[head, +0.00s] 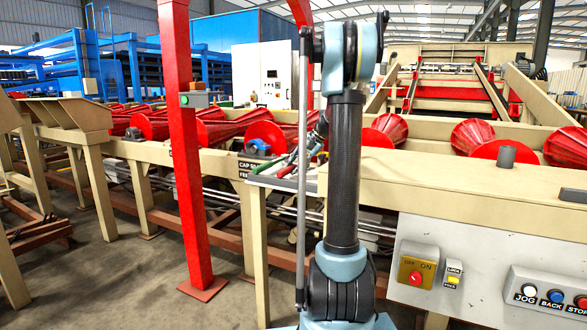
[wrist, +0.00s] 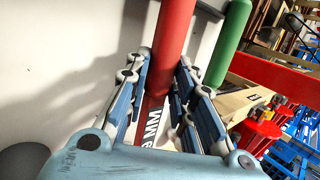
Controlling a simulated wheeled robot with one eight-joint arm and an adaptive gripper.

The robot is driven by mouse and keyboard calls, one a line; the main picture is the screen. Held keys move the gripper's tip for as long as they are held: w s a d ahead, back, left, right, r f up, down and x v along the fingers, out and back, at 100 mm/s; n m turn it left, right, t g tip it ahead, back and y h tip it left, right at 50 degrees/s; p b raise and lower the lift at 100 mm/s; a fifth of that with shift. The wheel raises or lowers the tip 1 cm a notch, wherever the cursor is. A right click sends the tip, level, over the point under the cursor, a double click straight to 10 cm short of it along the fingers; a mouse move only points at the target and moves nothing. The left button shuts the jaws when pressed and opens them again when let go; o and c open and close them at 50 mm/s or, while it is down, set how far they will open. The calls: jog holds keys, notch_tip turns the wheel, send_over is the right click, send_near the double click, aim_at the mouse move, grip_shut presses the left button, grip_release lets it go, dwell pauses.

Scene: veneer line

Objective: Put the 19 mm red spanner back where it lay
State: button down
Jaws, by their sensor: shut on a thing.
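The red spanner (wrist: 175,35) shows in the wrist view as a thick red handle running up from between the fingers to the top edge. My gripper (wrist: 163,82) is shut on this red spanner, one blue-padded finger on each side. A green handle (wrist: 231,40) lies to its right, apart from the fingers. Both are over a pale grey surface (wrist: 80,50). In the head view, my arm hides most of the gripper, and I cannot tell whether the spanner touches the surface.
In the head view, green-handled tools (head: 285,163) lie on a small tray (head: 283,183) beside my arm. A red post (head: 188,150) stands to the left. Red conical rollers (head: 262,137) line the conveyor behind. A control panel (head: 480,265) is at right.

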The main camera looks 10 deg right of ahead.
jog(key=c, duration=1.3)
grip_release()
jog(key=shift+r, duration=4)
